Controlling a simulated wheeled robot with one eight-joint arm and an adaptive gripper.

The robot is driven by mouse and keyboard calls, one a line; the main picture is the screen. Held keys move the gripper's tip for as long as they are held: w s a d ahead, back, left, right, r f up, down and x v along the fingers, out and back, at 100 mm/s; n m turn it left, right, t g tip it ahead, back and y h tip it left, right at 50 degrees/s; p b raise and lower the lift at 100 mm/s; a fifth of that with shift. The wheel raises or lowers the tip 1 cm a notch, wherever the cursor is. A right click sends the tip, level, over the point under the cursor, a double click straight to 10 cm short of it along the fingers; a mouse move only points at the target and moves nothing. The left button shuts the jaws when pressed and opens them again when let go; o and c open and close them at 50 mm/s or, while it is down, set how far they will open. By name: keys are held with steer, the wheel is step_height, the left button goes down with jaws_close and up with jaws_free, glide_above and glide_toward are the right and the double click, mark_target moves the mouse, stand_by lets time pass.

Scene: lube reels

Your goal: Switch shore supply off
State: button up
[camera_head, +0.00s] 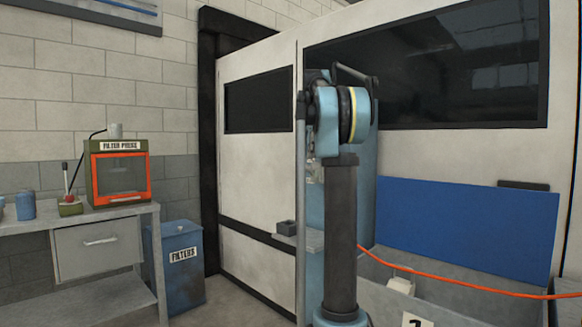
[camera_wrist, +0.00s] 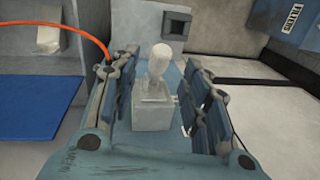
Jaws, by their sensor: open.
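A pale switch lever (camera_wrist: 159,64) with a rounded knob stands on a light grey block (camera_wrist: 154,112) in the wrist view. The block is mounted on a blue surface. No label on it is readable, so I cannot tell from lettering that it is the shore supply switch. My gripper (camera_wrist: 158,72) is open, with one blue-grey finger on each side of the lever. Gaps show between the lever and both fingers; neither clearly touches it. In the head view my arm hides the lever and most of the gripper.
A small grey box (camera_head: 287,227) sits on a ledge left of my arm. An orange cable (camera_head: 450,281) runs to the right, past a blue panel (camera_head: 468,225). A blue filters bin (camera_head: 177,270) and a workbench (camera_head: 100,240) with a filter press (camera_head: 118,172) stand at left.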

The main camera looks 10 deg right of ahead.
mark_target(308, 169)
steer(key=shift+w+a+f, duration=0.1)
steer(key=shift+w+f, duration=0.1)
steer(key=shift+f, duration=1.1)
steer(key=shift+w+a+f, duration=0.1)
steer(key=shift+w+f, duration=0.1)
steer(key=shift+f, duration=1.1)
